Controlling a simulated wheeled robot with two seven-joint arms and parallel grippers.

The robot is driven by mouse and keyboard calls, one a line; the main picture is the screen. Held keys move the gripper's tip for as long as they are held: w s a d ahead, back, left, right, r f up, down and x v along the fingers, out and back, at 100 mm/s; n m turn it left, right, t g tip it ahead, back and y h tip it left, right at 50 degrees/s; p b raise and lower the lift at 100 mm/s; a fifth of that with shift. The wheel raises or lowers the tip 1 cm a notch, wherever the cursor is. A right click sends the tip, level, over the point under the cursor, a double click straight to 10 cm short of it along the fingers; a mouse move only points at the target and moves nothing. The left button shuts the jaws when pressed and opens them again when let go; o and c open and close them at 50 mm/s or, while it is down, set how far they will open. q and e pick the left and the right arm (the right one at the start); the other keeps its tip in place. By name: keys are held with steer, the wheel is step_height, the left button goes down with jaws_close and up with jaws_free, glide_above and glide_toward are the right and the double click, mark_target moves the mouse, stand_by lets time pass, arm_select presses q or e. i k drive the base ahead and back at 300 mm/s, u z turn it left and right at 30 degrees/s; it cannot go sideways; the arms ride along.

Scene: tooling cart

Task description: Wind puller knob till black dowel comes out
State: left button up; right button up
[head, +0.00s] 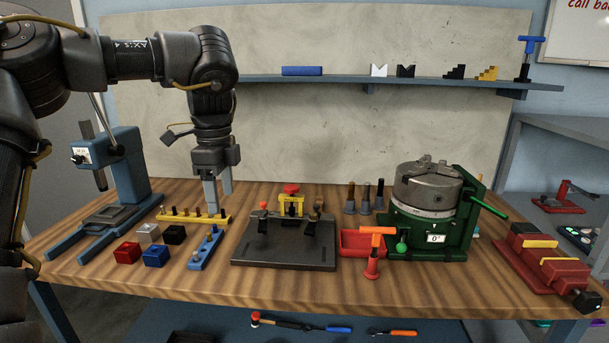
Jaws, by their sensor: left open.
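A yellow puller frame (291,206) with a red knob (291,188) on top stands at the back of a dark fixture plate (285,253), near the middle of the bench. My right gripper is not in view.
A yellow peg strip (194,217) and a blue peg strip (206,248) lie left of the plate. Colored blocks (155,255) and a blue press (127,165) are further left.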

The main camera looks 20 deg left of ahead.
mark_target(291, 188)
steer(key=i, duration=1.05)
